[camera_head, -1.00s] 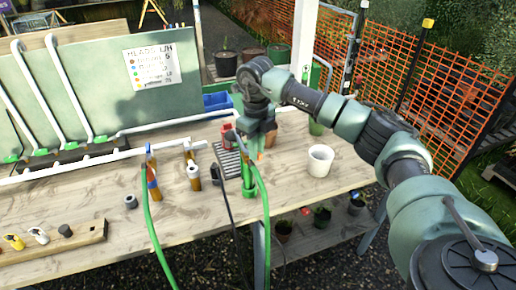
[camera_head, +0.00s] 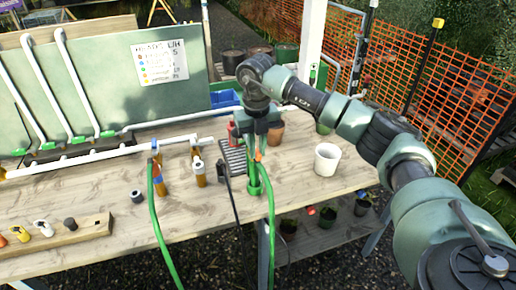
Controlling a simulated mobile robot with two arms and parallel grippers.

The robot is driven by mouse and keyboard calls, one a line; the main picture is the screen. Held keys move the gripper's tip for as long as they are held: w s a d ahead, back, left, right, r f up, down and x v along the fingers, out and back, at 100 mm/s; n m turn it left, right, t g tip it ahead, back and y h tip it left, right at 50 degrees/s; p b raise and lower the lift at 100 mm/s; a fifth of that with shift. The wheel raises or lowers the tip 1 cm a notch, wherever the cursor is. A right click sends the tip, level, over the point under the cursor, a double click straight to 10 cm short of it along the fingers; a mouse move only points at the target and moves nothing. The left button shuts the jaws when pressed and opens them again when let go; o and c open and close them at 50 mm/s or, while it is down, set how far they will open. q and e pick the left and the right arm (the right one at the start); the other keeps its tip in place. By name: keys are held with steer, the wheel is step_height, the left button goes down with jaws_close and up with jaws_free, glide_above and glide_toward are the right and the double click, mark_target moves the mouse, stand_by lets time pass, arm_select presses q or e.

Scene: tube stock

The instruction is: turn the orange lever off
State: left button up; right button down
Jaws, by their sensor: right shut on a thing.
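The orange lever (camera_head: 257,156) shows as a small patch of orange just below my right gripper (camera_head: 258,151). The lever is at the top of a green upright fitting (camera_head: 254,182) near the front edge of the bench. A green hose (camera_head: 271,195) runs down beside this fitting. My right gripper points down from above with its jaws shut on the lever. The fingers hide most of the lever, so its exact angle cannot be told. My left gripper is not in view.
A white pot (camera_head: 327,159) stands right of the fitting on the wooden bench (camera_head: 100,215). A dark slatted grate (camera_head: 233,158) and a terracotta pot (camera_head: 275,134) are close to the gripper. Brown-and-white upright fittings (camera_head: 198,170) stand to the left.

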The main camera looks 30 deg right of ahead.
mark_target(257, 153)
stand_by(0.3)
steer(key=c, duration=1.4)
jaws_free()
steer(key=shift+o, duration=0.2)
steer(key=shift+r, duration=0.1)
step_height(257, 153, up, 7)
steer(key=shift+a+f+b, duration=0.1)
steer(key=shift+a+b, duration=0.05)
steer(key=shift+b, duration=0.9)
steer(key=shift+r, duration=0.45)
